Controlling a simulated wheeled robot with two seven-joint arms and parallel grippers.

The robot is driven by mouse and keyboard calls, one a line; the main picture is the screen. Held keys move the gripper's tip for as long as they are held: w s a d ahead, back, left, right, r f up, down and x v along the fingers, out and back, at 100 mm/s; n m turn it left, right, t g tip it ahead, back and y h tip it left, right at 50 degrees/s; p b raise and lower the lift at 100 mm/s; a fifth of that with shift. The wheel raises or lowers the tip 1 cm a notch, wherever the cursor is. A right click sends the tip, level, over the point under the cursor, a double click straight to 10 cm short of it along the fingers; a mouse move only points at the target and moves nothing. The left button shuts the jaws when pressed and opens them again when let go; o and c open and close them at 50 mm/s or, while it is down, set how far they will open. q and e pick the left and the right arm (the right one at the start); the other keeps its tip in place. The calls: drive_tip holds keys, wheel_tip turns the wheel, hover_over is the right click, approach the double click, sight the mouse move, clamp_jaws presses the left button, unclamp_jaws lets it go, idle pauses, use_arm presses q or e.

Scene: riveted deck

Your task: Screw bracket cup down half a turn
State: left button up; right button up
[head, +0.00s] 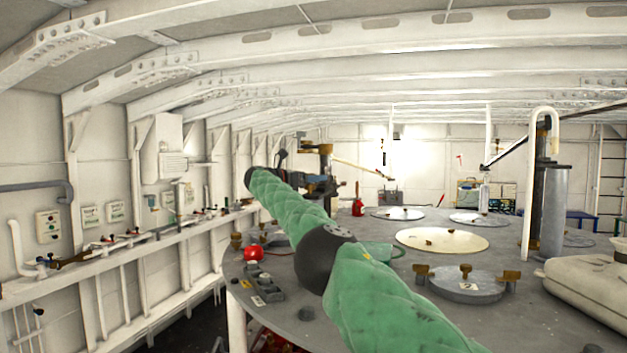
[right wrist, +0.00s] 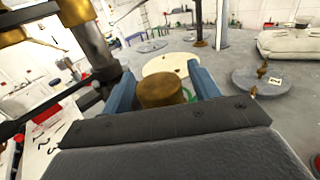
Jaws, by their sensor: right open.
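In the right wrist view a round brass cup (right wrist: 160,93), which looks like the bracket cup, stands between the two blue fingers of my right gripper (right wrist: 163,84). The fingers are open, one on each side of it, with a gap visible at least on the right. A dark metal post with brass fittings (right wrist: 92,45) rises just left of the gripper. In the head view my green-sleeved right arm reaches from the lower right to the bracket post with brass top (head: 318,148). My right gripper (head: 320,185) is small and partly hidden there. My left gripper is out of view.
A beige bag (head: 585,288) lies at the right, near a tall grey cylinder (head: 554,215).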

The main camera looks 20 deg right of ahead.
drive_tip(key=s+a, duration=0.1)
drive_tip(key=a, duration=0.6)
drive_tip(key=shift+a+f+b, duration=0.15)
drive_tip(key=shift+a+b, duration=0.15)
drive_tip(key=shift+a, duration=0.05)
